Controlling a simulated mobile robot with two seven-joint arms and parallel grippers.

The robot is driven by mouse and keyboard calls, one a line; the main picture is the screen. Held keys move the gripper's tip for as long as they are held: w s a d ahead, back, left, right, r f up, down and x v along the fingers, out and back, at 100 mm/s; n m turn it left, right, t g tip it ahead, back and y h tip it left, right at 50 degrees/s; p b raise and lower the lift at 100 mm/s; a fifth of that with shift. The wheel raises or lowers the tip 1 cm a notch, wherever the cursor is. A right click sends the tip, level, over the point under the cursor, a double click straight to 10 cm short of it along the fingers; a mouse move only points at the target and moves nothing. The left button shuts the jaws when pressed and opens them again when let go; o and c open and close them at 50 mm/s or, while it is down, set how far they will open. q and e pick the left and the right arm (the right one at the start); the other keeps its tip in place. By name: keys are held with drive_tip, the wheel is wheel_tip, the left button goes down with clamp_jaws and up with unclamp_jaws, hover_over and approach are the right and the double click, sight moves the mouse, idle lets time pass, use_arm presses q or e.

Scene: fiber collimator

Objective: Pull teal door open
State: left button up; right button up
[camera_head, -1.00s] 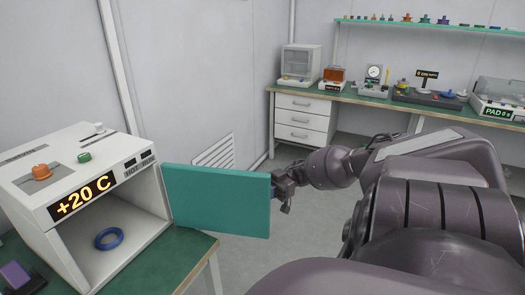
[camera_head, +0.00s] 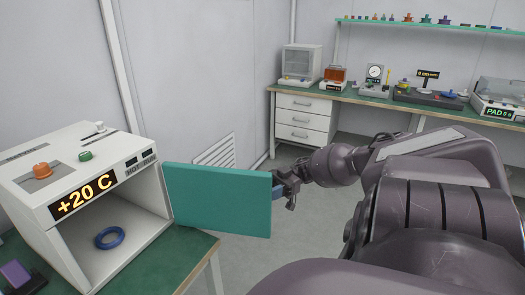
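The teal door (camera_head: 218,200) stands swung wide open to the right of the white chamber (camera_head: 85,195) with the "+20 C" display. My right gripper (camera_head: 284,190) is at the door's outer edge, with a bluish piece, perhaps a handle, showing beside its fingers. The door partly hides that spot, so I cannot tell whether the fingers are apart or closed. A blue ring (camera_head: 110,238) lies on the floor inside the open chamber. My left gripper is not in view.
The chamber sits on a green-topped bench (camera_head: 165,268), with a purple block (camera_head: 15,273) at its lower left. A long workbench (camera_head: 385,102) with drawers and instruments lines the back wall. Grey floor is free between them.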

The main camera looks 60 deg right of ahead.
drive_tip(key=b+v, duration=0.2)
drive_tip(key=v, duration=0.7)
idle(0.4)
